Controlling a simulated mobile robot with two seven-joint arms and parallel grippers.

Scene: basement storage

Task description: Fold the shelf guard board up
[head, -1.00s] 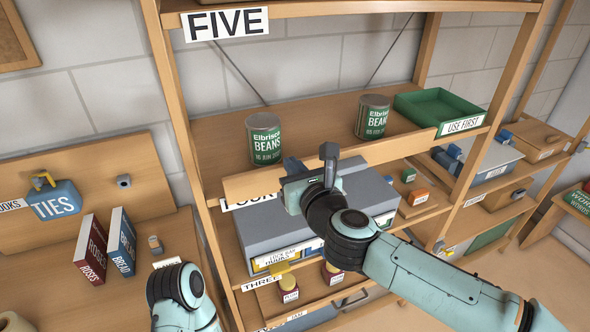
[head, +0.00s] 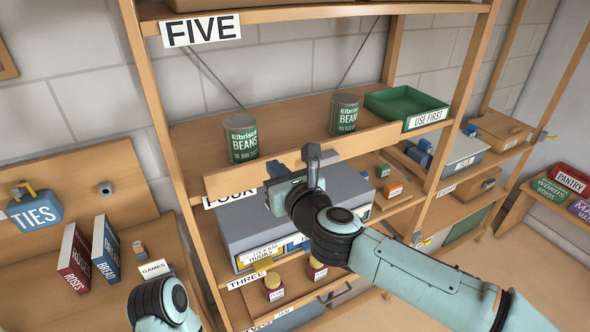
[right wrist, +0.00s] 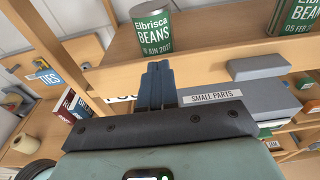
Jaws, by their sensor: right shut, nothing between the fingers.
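The shelf guard board (head: 237,178) is a long plain wooden strip along the front of the shelf bearing the bean cans. It sits low, partly covering the "FOUR" label, and the can bottoms show above it. In the right wrist view the board (right wrist: 112,80) runs across behind my fingers. My right gripper (head: 274,167) is at the board's left half, its blue fingers (right wrist: 156,85) shut and empty. I cannot tell whether they touch the board. My left arm shows at the lower left, but its gripper is out of view.
Two bean cans (head: 240,138) (head: 343,114) and a green "USE FIRST" tray (head: 405,106) stand on the shelf behind the board. A grey "SMALL PARTS" case (head: 240,228) sits below, close to my right gripper. Books (head: 75,258) and a blue "TIES" container (head: 35,210) are at the left.

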